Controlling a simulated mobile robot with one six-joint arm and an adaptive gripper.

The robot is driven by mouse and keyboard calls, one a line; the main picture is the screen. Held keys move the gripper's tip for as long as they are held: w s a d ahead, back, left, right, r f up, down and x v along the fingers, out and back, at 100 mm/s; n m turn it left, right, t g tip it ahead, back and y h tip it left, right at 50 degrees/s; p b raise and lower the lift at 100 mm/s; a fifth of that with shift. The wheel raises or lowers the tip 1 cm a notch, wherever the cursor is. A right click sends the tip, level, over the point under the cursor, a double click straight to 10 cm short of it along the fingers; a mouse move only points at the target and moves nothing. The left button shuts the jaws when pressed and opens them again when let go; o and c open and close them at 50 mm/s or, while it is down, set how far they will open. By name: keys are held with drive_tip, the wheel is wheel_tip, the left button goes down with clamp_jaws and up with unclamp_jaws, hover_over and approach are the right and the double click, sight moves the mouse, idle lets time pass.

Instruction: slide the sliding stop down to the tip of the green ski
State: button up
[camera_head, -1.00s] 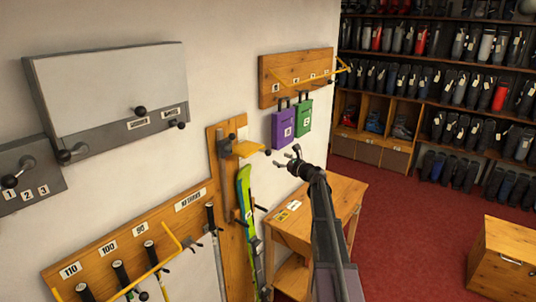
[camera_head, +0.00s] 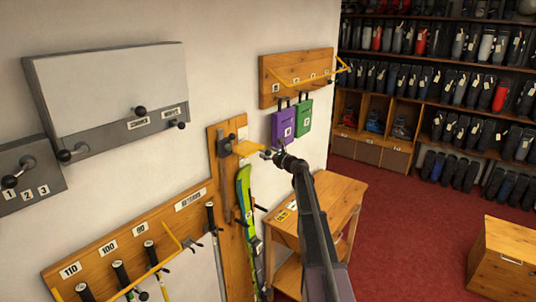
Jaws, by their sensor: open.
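The sliding stop (camera_head: 248,149) is a yellow plate with a dark knob on a grey vertical rail (camera_head: 226,190), fixed to an upright wooden board. It sits high on the rail, above the tip of the green ski (camera_head: 243,178), with a gap between them. The green ski (camera_head: 250,220) stands upright against the board below it. My gripper (camera_head: 268,154) is open at the knob at the stop's right end, its fingers on or around it; contact is too small to tell. The knob is largely hidden by the fingers.
A wooden table (camera_head: 335,200) stands right of the ski, under my arm. Purple (camera_head: 284,129) and green (camera_head: 304,116) tags hang behind my gripper. A pole rack (camera_head: 130,240) is at lower left, a grey wall box (camera_head: 110,95) at upper left.

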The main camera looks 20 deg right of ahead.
clamp_jaws()
wheel_tip(320, 180, down, 8)
drive_tip(key=b, duration=0.8)
unclamp_jaws()
drive_tip(key=shift+s, duration=0.1)
idle(0.4)
drive_tip(key=v, duration=1.1)
drive_tip(key=shift+s+d, duration=0.15)
drive_tip(key=shift+s, duration=0.25)
drive_tip(key=shift+r, duration=0.1)
